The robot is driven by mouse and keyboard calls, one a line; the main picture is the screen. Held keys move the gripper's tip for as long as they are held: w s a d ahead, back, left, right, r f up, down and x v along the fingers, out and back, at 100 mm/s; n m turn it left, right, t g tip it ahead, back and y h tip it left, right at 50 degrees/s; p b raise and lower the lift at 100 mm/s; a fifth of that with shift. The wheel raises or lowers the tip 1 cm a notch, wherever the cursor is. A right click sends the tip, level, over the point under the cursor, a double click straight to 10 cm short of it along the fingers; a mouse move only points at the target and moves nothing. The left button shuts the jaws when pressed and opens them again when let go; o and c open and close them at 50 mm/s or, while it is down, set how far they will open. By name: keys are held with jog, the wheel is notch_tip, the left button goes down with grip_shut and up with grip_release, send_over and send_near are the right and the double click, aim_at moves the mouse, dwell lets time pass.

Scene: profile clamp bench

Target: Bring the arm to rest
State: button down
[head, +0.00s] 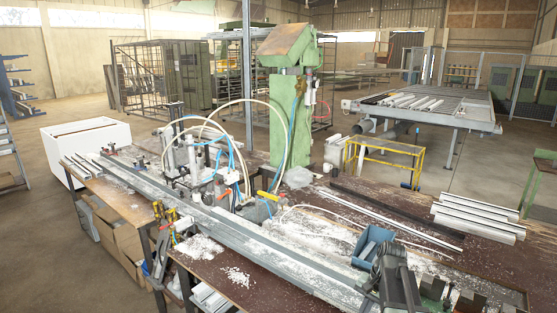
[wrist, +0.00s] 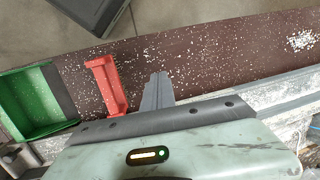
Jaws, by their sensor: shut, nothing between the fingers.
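My gripper (wrist: 157,80) shows in the wrist view as narrow grey fingers. They lie together, with nothing seen between them. They point over the brown bench top (wrist: 205,58), which is sprinkled with white chips. A red bin (wrist: 107,88) lies just left of the fingers in that picture. I cannot tell how high the fingers are above the bench. In the head view I cannot make out my gripper for certain.
A green bin (wrist: 40,95) lies left of the red one. In the head view, a long metal rail (head: 250,248) runs along the bench, with a green machine column (head: 290,120) behind it. A blue bin (head: 372,243) and stacked profiles (head: 480,213) stand at right.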

jog(key=s+a+n+h, duration=0.3)
jog(key=s+a+n, duration=0.5)
jog(key=a, duration=0.6)
notch_tip(320, 180, down, 11)
jog(key=w+d+b, duration=0.1)
jog(key=b, duration=0.9)
jog(key=shift+y, duration=0.3)
jog(key=c, duration=1.5)
grip_release()
jog(key=shift+d+r, duration=0.1)
jog(key=shift+r, duration=0.1)
